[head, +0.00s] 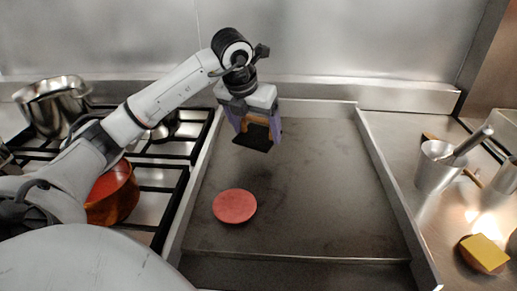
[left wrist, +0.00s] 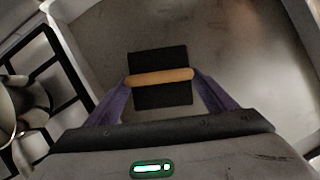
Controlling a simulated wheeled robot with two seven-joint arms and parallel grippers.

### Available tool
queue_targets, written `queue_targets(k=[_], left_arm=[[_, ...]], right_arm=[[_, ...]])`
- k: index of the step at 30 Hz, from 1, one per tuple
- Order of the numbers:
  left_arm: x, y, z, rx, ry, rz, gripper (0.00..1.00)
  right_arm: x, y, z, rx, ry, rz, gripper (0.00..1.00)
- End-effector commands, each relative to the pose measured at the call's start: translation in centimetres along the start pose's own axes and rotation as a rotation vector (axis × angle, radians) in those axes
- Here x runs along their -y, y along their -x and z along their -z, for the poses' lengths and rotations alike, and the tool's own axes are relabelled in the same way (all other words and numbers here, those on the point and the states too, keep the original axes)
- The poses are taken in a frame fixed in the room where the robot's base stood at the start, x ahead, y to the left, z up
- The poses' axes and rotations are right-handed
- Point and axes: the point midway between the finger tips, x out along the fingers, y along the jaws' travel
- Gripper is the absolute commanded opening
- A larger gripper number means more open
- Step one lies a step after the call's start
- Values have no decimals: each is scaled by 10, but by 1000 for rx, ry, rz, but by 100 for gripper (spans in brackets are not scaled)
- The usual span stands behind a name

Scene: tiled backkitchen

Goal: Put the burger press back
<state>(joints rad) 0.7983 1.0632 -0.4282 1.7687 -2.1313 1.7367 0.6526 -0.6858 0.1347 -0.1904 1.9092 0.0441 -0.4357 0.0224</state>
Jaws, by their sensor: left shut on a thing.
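The burger press has a black flat plate and a tan wooden handle. In the head view the press (head: 253,142) hangs below my left gripper (head: 257,122) over the back left part of the griddle (head: 320,185). In the left wrist view the black plate (left wrist: 160,97) lies beneath the handle (left wrist: 158,78), and the purple fingers of my left gripper are shut on the handle's two ends. A raw red patty (head: 234,206) lies on the griddle, nearer and apart from the press. My right gripper is not in view.
A gas stove with a steel pot (head: 53,105) and a copper pot (head: 113,193) stands left of the griddle. On the right counter are a steel cup (head: 437,167) with utensils and a bun with cheese (head: 484,252). The griddle has raised side walls; its middle and right are clear.

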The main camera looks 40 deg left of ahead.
Motion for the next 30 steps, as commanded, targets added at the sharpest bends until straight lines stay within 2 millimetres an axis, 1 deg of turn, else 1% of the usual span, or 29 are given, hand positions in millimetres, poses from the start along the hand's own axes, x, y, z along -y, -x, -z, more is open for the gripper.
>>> queue_targets(k=[3,8,12,15,18,27,28,30], left_arm=[[0,-10,4,7,0,2,38],[0,-21,8,8,0,3,38],[1,-40,16,6,-1,4,38],[1,-49,20,8,-1,4,38],[1,-53,21,10,-1,4,38],[1,-55,22,10,-1,4,38],[1,-57,24,3,-3,3,80],[1,-56,24,3,-3,3,91]], right_arm=[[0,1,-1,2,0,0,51],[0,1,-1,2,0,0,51],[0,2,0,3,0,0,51],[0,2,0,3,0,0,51],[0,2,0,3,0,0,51],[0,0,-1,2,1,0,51],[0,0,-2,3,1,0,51],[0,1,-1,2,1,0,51]])
